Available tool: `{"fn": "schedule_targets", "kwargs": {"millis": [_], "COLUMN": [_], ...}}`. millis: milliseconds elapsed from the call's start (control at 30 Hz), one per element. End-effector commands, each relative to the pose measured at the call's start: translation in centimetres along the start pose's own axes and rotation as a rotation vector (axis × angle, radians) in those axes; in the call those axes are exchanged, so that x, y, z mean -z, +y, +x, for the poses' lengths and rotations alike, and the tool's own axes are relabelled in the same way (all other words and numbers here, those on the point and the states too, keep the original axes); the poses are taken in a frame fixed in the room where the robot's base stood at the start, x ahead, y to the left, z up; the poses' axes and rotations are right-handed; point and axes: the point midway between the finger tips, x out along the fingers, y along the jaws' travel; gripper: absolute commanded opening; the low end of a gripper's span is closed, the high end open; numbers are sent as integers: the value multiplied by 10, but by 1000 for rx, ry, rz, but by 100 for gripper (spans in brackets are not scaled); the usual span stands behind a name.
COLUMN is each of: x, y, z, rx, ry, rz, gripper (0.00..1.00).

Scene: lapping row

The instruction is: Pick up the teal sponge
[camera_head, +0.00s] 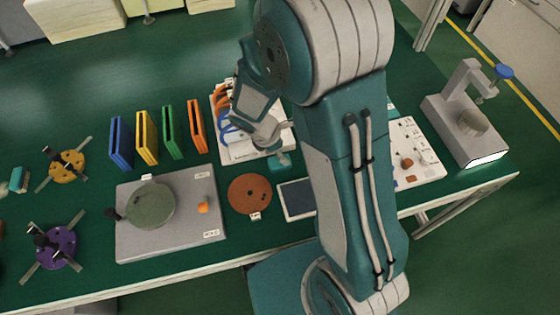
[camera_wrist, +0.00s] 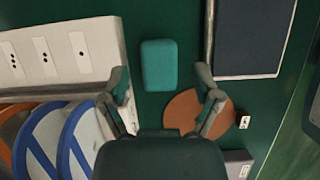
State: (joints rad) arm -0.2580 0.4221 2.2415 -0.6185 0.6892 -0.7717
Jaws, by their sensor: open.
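The teal sponge (camera_wrist: 158,65) lies flat on the green bench top, a small rounded block seen from above in the wrist view. In the head view it is a small teal patch (camera_head: 281,161) just below my gripper, partly hidden by it. My gripper (camera_wrist: 162,82) is open and empty, with its two fingers spread to either side. The sponge appears between and just past the fingertips in the wrist view. In the head view my gripper (camera_head: 266,138) is above the bench, partly hidden by my arm.
A brown disc (camera_head: 250,194) and a dark framed plate (camera_head: 294,201) lie near the sponge. A white rack (camera_head: 245,154) with orange and blue rings stands beside it. A grey lapping machine (camera_head: 190,236) is at the left. A microscope-like stand (camera_head: 468,122) is at the right.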

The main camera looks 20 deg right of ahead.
Motion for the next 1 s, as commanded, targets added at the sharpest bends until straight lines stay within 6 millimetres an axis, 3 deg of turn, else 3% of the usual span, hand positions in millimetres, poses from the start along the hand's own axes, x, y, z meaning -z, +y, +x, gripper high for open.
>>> {"fn": "schedule_targets", "kwargs": {"millis": [500, 800, 900, 933, 1000], "x": [0, 0, 0, 0, 0], "y": [2, 3, 3, 3, 3], "z": [61, 65, 65, 65, 65], "rx": [3, -1, -1, -1, 0], "ry": [1, 1, 1, 1, 1], "rz": [1, 3, 2, 2, 2], "gripper": [81, 81, 37, 31, 31]}}
